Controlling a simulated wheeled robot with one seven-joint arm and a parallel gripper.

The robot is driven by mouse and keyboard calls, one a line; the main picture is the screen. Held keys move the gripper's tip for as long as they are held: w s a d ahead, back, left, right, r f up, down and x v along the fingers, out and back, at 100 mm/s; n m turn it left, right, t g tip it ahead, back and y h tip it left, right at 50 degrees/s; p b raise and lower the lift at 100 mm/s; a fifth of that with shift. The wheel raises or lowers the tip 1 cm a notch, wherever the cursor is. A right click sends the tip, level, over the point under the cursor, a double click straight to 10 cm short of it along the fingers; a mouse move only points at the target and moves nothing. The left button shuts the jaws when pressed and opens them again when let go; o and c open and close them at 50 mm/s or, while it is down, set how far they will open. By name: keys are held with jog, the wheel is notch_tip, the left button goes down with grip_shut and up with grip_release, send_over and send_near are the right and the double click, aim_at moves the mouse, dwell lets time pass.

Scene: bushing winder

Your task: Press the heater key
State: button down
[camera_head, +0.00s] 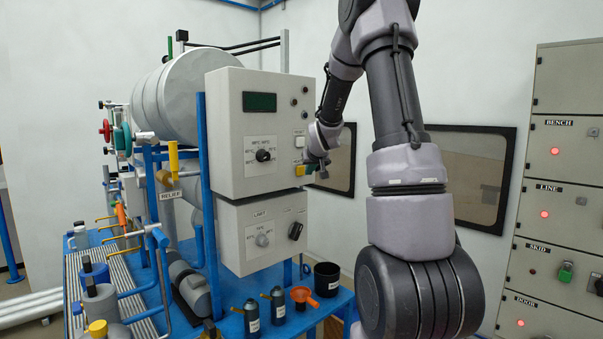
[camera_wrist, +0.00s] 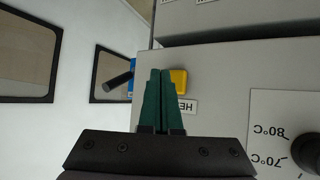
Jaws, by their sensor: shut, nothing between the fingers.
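The yellow heater key (camera_head: 300,170) is on the lower right of the grey control box front (camera_head: 225,140). In the wrist view the yellow key (camera_wrist: 179,81) shows just right of my fingertips, above a partly covered label reading "HE" (camera_wrist: 188,106). My gripper (camera_head: 316,168) is at the right edge of the box, close to the key. In the wrist view my gripper (camera_wrist: 160,72) is shut, its green fingers together and empty. The fingers overlap the key's left edge in that view; I cannot tell if they touch it.
A white key (camera_head: 299,142) is above the yellow one. A temperature dial (camera_head: 263,155) is to the left. A lower box (camera_head: 262,235) hangs beneath. In the wrist view a blue part with a black stub (camera_wrist: 118,80) is left of my fingers. Bottles (camera_head: 252,315) stand below.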

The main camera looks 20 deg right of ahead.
jog(key=s, duration=0.1)
jog(key=s+d, duration=0.1)
jog(key=s, duration=0.2)
jog(key=shift+s+d, duration=0.1)
jog(key=shift+d, duration=0.15)
dwell(0.5)
jog(key=s+a+r+g+y, duration=0.1)
jog(key=s+a+r, duration=0.2)
jog(key=s+a, duration=0.3)
jog(key=s+a+r+m+g+y, duration=0.1)
jog(key=s+a+r, duration=0.2)
jog(key=s, duration=1.4)
jog(key=s+a+r+m+g+y, duration=0.1)
jog(key=s+a+r+y, duration=0.1)
jog(key=s+a, duration=0.7)
jog(key=s+r, duration=0.1)
jog(key=s, duration=0.1)
jog(key=shift+s+a+r+g, duration=0.3)
jog(key=shift+s, duration=0.1)
